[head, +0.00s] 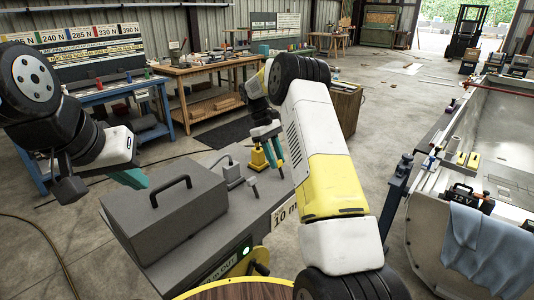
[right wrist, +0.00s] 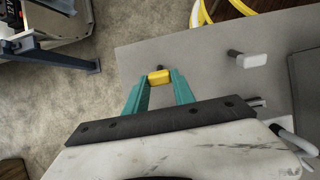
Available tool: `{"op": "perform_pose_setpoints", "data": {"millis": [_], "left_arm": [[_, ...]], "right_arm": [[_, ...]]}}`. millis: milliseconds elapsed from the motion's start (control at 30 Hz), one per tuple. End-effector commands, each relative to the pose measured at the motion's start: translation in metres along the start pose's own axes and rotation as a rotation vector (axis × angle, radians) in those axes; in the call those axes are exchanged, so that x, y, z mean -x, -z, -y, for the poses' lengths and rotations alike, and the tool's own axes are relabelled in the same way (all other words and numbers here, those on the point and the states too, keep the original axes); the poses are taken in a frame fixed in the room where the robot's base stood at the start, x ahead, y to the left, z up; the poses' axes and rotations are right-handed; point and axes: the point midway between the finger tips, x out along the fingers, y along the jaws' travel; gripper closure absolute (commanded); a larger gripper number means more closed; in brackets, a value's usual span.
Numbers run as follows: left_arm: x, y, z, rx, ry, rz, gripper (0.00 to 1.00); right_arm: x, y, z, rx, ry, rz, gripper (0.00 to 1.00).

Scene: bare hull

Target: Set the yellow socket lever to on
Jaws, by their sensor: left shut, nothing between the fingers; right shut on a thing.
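The yellow lever grip (right wrist: 158,77) is a small yellow block in the right wrist view, with a bit of dark stem showing beyond it. My right gripper (right wrist: 160,80) is shut on it, with a teal finger at each side. In the head view the right gripper (head: 272,143) is partly behind my arm. The yellow socket (head: 258,160) stands on the grey bench top just left of it. I cannot tell which setting the lever is in. My left gripper (head: 132,178) is shut and empty beside the grey box.
A grey lever (right wrist: 250,60) stands beside the yellow one. A grey socket (head: 232,172) with a cable is behind it. A grey box (head: 165,215) with a black handle fills the bench's left part.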

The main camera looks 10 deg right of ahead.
Motion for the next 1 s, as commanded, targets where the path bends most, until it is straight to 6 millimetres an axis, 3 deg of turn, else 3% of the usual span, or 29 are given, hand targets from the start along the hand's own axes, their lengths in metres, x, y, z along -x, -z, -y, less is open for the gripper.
{"op": "perform_pose_setpoints", "data": {"millis": [633,667,733,767,1000], "left_arm": [[0.0,0.0,0.0,0.0,0.0,0.0,1.0],[0.0,0.0,0.0,0.0,0.0,0.0,1.0],[0.0,0.0,0.0,0.0,0.0,0.0,1.0],[0.0,0.0,0.0,0.0,0.0,0.0,1.0],[0.0,0.0,0.0,0.0,0.0,0.0,1.0]], "right_arm": [[-0.0017,0.0007,-0.0012,0.0,-0.003,0.05,1.0],[-0.0018,0.0007,-0.0011,0.0,-0.003,0.05,0.66],[-0.0018,0.0008,-0.001,0.0,-0.002,0.05,0.52],[-0.0018,0.0007,-0.001,0.0,-0.002,0.05,0.47],[-0.0019,0.0008,-0.0006,0.0,-0.001,0.05,0.47]]}}
